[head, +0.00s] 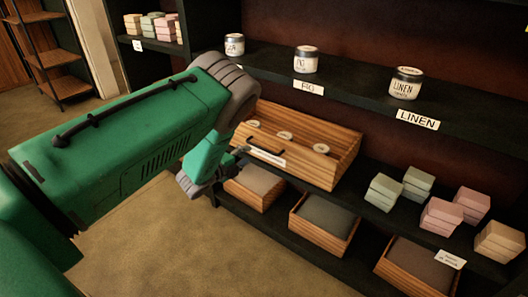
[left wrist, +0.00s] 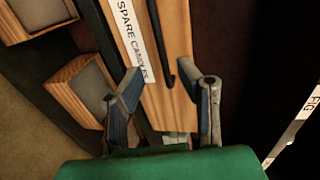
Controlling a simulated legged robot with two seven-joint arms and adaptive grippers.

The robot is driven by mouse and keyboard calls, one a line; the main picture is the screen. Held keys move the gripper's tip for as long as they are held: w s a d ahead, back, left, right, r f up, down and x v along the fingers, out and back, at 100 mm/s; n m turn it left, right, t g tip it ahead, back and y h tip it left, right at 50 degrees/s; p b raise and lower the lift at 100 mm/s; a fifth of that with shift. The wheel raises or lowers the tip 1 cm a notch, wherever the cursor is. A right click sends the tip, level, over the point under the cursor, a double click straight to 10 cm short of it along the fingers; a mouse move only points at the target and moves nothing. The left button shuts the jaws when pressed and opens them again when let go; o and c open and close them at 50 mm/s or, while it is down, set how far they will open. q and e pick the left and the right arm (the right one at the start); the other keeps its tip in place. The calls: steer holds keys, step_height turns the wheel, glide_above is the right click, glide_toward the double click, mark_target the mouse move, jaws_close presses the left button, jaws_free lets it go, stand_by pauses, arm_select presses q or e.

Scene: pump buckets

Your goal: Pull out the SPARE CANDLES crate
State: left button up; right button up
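The wooden SPARE CANDLES crate (head: 312,175) stands on the middle shelf, with several round pale-topped candles inside. Its front carries a black handle (head: 266,151) and a white label (head: 268,160). In the left wrist view the label (left wrist: 132,38) reads SPARE CANDLES, and the handle (left wrist: 160,45) runs beside it. My left gripper (left wrist: 166,98) is open, its two fingers on either side of the crate's front, near one end of the handle. Nothing is gripped. In the head view my arm hides most of the gripper. My right gripper is out of view.
Several wooden bins (head: 322,222) sit on the shelf below. Stacked pastel soap blocks (head: 385,188) stand right of the crate. Candle jars (head: 306,60) stand on the upper shelf (head: 345,88) above it. Open floor (head: 190,255) lies in front of the shelves.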

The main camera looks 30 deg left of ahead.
mark_target(260, 148)
arm_select(q)
steer(key=b+x, duration=0.2)
steer(key=x, duration=0.6)
steer(key=shift+w+a+f+b, duration=0.1)
steer(key=shift+w+b, duration=0.15)
steer(key=shift+b, duration=0.05)
jaws_close()
